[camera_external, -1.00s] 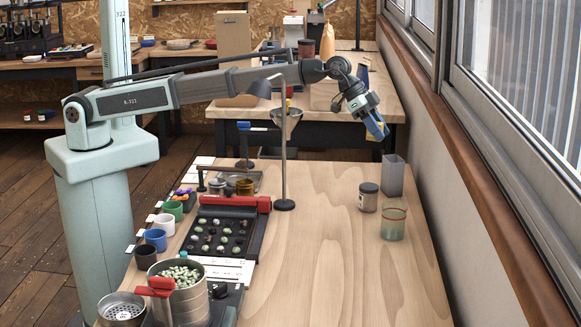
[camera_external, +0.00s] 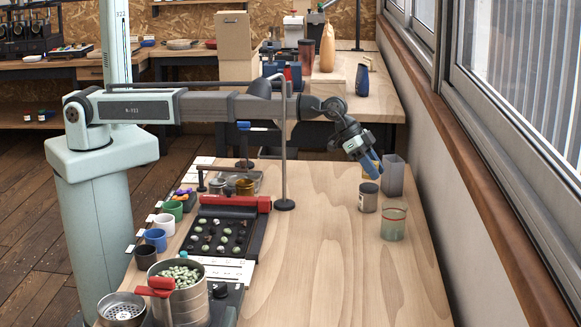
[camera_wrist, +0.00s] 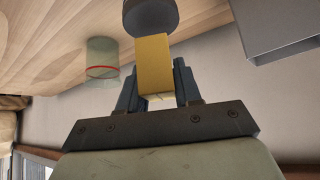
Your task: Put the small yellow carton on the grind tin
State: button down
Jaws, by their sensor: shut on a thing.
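The small yellow carton (camera_wrist: 153,62) is between my gripper's fingers in the wrist view. My gripper (camera_external: 373,168) is shut on it and tilted downward at the right side of the bench. The grind tin (camera_external: 368,198) is a short grey cylinder with a dark lid, standing upright just below my gripper in the external view. In the wrist view the tin (camera_wrist: 150,14) shows at the top edge, past the carton's far end. The carton partly overlaps it there, and I cannot tell whether they touch. In the external view the carton is mostly hidden by the fingers.
A tall grey square container (camera_external: 394,178) stands close behind and right of the tin. The bench's middle (camera_external: 325,240) is clear.

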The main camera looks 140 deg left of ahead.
jog(key=shift+f, duration=1.15)
jog(key=shift+f, duration=0.15)
jog(key=c, duration=0.8)
grip_release()
jog(key=v, duration=1.2)
jog(key=shift+s, duration=0.1)
jog(key=shift+a, duration=0.15)
